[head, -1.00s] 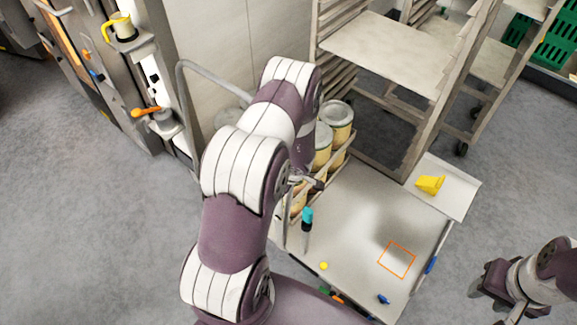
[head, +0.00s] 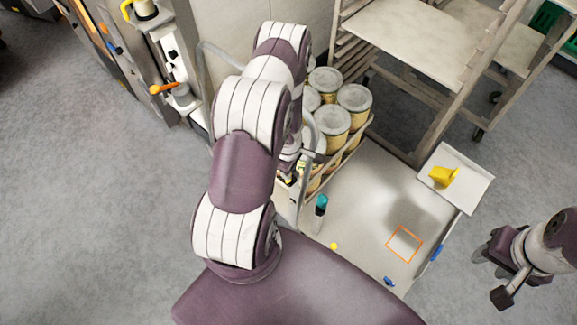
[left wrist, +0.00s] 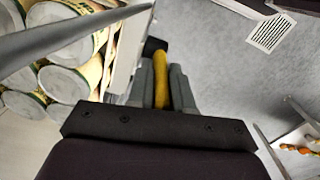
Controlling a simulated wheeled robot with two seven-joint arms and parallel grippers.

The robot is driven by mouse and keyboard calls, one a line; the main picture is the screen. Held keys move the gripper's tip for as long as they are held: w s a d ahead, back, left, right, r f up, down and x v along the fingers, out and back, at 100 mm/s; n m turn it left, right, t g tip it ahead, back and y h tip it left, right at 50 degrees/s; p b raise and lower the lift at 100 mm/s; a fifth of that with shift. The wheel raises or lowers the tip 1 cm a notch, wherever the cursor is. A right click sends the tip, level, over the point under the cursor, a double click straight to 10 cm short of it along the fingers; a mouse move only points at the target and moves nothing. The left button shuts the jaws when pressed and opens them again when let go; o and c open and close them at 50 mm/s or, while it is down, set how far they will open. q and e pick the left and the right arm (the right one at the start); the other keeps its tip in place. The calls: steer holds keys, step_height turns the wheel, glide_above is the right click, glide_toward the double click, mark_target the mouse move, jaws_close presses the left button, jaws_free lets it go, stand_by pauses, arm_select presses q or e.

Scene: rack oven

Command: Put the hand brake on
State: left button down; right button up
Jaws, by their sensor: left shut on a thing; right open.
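My left gripper (left wrist: 162,88) is shut on a yellow bar with a black end in the left wrist view. The bar looks like the hand brake lever (left wrist: 161,78), beside the cart's grey rail. In the head view my left arm hides most of this; only a bit of the left gripper (head: 297,168) shows by the cart's rail. I cannot tell the lever's angle. My right gripper (head: 492,270) is open and empty at the right, over bare floor.
The cart (head: 345,225) carries several lidded tubs (head: 333,122), a teal-capped bottle (head: 320,206) and an orange square outline (head: 404,244). A yellow scoop (head: 444,176) lies on its side shelf. A tall rack (head: 420,40) stands behind. Floor at left is clear.

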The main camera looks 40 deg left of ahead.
arm_select(q)
steer(key=shift+s, duration=0.1)
steer(key=c, duration=1.2)
jaws_free()
steer(key=shift+o, duration=0.8)
steer(key=shift+a+f, duration=0.1)
steer(key=shift+r, duration=0.5)
step_height(320, 180, up, 12)
steer(key=p, duration=0.6)
steer(key=shift+a+f, duration=0.1)
